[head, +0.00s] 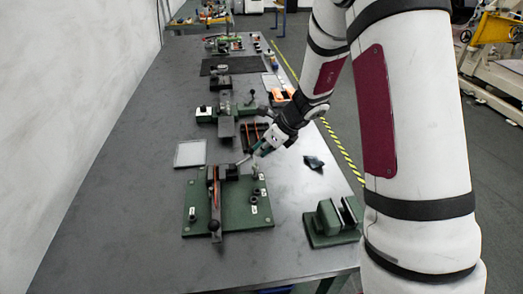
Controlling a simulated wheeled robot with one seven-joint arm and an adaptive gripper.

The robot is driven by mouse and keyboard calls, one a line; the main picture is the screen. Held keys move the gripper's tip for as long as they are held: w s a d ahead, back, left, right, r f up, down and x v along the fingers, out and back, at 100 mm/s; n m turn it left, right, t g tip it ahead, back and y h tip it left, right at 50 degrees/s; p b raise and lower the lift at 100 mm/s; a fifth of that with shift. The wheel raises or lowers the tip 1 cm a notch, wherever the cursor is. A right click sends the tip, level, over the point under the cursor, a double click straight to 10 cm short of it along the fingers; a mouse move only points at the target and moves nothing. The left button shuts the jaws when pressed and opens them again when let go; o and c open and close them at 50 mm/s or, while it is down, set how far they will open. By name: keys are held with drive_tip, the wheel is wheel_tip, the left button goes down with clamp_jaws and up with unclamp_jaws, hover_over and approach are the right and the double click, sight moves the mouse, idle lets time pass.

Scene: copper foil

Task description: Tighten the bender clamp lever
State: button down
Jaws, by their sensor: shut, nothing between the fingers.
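A green bender plate (265,217) with white labels lies on the near part of the bench. A dark bar with a black ball knob (214,226) runs along its left half toward the front edge. Dark blocks (231,172) stand at the plate's back edge. My gripper (250,155) reaches in from the upper right, just above the plate's back edge, close to these blocks. It is shut with nothing in it. A thin pale rod (243,160) shows beside its tip; I cannot tell if it is the clamp lever. Contact is too small to tell.
A green vise-like block (325,222) stands right of the plate. A small dark item (313,162) lies behind it. A pale square tray (190,153) lies at the back left. Another green fixture (226,115) stands farther back. The bench's left side (120,190) is bare.

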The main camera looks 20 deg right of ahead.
drive_tip(key=shift+w, duration=0.2)
drive_tip(key=shift+w+n+g+y, duration=0.55)
drive_tip(key=shift+w+n, duration=0.25)
drive_tip(key=shift+n, duration=0.4)
drive_tip(key=w+n+g+b, duration=0.1)
drive_tip(key=w+n+y+b, duration=0.1)
drive_tip(key=n, duration=0.1)
drive_tip(key=shift+w+a+f+g, duration=0.2)
drive_tip(key=shift+w+a+g, duration=0.15)
drive_tip(key=shift+a, duration=0.05)
drive_tip(key=w+a+n+g+b, duration=0.1)
drive_tip(key=n, duration=0.1)
drive_tip(key=w+n+g+b, duration=0.1)
drive_tip(key=n, duration=0.1)
drive_tip(key=shift+w+a, duration=0.1)
drive_tip(key=shift+a, duration=0.3)
drive_tip(key=shift+w+a+r+b, duration=0.15)
drive_tip(key=shift+w+a+b, duration=0.2)
drive_tip(key=shift+a+b, duration=0.15)
drive_tip(key=shift+d+r, duration=0.1)
drive_tip(key=shift+d, duration=0.05)
